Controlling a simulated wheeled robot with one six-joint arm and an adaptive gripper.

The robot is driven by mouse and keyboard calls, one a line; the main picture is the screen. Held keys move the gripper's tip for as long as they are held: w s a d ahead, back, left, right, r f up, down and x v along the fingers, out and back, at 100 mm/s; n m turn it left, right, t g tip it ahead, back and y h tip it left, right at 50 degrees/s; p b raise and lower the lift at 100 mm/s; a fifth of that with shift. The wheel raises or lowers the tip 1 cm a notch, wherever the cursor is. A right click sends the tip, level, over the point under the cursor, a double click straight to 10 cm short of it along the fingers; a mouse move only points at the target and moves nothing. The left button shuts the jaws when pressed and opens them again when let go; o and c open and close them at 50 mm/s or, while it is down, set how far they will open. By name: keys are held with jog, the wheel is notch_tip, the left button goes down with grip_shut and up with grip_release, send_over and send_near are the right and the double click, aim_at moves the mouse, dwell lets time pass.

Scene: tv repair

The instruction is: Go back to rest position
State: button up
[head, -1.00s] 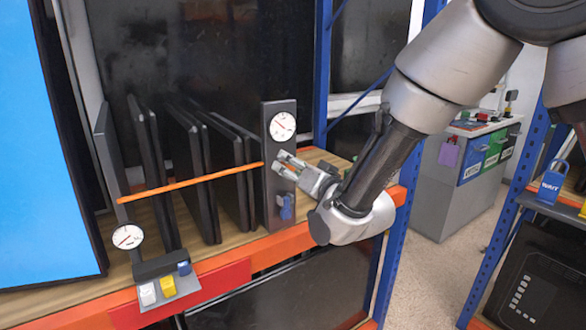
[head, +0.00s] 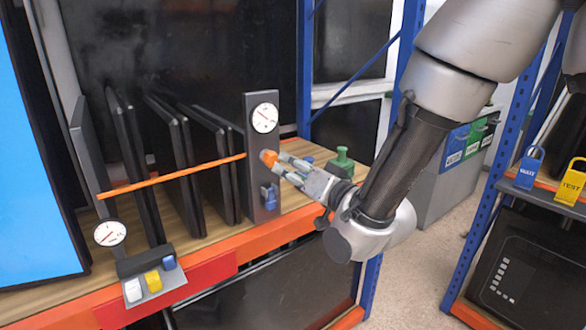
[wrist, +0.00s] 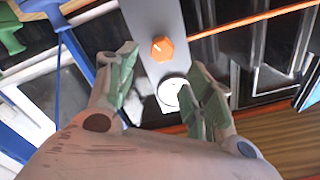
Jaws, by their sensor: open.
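My gripper (head: 283,168) is open and empty in front of the grey post (head: 263,207) at the right end of the rack. An orange knob (head: 268,158) on that post lies just beyond the fingertips. In the wrist view, the open fingers (wrist: 160,85) stand on either side of the post, with the orange knob (wrist: 162,48) and a round white gauge (wrist: 171,95) showing between them. I cannot tell from the pictures whether a finger touches the post. The arm reaches down from the upper right.
Several dark panels (head: 175,140) stand in the rack behind an orange bar (head: 170,178). Green objects (head: 341,160) stand on the shelf behind my gripper. Grey floor shows between the shelves.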

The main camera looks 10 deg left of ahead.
jog(key=s+d+f+n+g+h, duration=0.2)
jog(key=s+d+f+g+h, duration=0.15)
jog(key=f, duration=0.35)
jog(key=s+d+f+n+g+h, duration=0.2)
jog(key=d+f+g+h, duration=0.2)
jog(key=f, duration=0.4)
jog(key=s+d+r+m+h, duration=0.2)
jog(key=s+d+r, duration=0.2)
jog(key=d, duration=1)
jog(key=s+d+r+m+h, duration=0.2)
jog(key=s+d+r, duration=0.2)
jog(key=d+r, duration=0.4)
jog(key=s+d+r+m+h, duration=0.2)
jog(key=d+r, duration=0.4)
jog(key=d, duration=1.4)
jog(key=shift+s+d+r+m, duration=0.3)
jog(key=shift+s+m, duration=0.2)
jog(key=shift+s, duration=0.5)
